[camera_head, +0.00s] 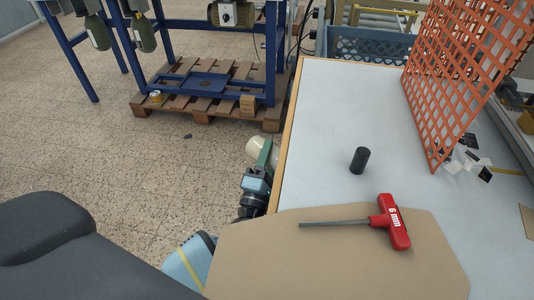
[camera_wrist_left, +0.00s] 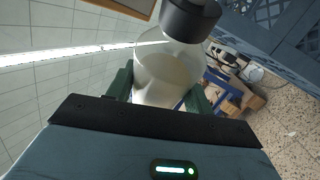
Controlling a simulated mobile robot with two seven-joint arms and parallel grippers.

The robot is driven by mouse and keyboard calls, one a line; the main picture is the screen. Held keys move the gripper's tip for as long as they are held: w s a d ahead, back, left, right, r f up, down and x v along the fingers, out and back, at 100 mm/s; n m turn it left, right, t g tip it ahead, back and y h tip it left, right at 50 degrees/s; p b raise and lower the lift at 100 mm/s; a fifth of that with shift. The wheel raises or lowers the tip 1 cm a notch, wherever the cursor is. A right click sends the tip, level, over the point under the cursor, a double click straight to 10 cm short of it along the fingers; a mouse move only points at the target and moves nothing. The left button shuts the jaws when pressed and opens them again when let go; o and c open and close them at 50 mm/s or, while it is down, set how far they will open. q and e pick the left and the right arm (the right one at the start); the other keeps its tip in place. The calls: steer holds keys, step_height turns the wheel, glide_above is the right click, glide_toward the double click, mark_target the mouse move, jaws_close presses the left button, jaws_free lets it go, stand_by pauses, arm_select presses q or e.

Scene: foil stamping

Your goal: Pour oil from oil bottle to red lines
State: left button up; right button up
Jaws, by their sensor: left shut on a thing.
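The oil bottle (camera_wrist_left: 165,75), pale and translucent with a black top (camera_wrist_left: 190,18), sits between the fingers of my left gripper (camera_wrist_left: 160,92) in the left wrist view. In the head view, pale parts of the bottle (camera_head: 253,145) show around the green finger of my left gripper (camera_head: 265,153), low beside the table's left edge. The gripper is shut on the bottle. Much of the bottle is hidden by the gripper and the table in the head view. I cannot make out red lines in either view. My right gripper is not in view.
A white table (camera_head: 325,120) with a wooden edge holds a black cylinder (camera_head: 360,160), a red-handled hex key (camera_head: 393,222) on brown board (camera_head: 300,265), and an orange mesh panel (camera_head: 465,70). A wooden pallet (camera_head: 205,105) under a blue frame stands on the floor behind.

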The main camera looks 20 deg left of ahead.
arm_select(q)
steer(key=shift+r, duration=0.1)
step_height(320, 180, up, 2)
steer(key=m+t+h, duration=0.1)
steer(key=m, duration=0.1)
steer(key=shift+d+m+b, duration=0.15)
steer(key=shift+m+b, duration=0.15)
steer(key=shift+m, duration=0.1)
steer(key=shift+s+r+m+h, duration=0.1)
steer(key=shift+r+m+h, duration=0.15)
steer(key=shift+m+h, duration=0.15)
steer(key=shift+r, duration=0.1)
stand_by(1.9)
stand_by(0.9)
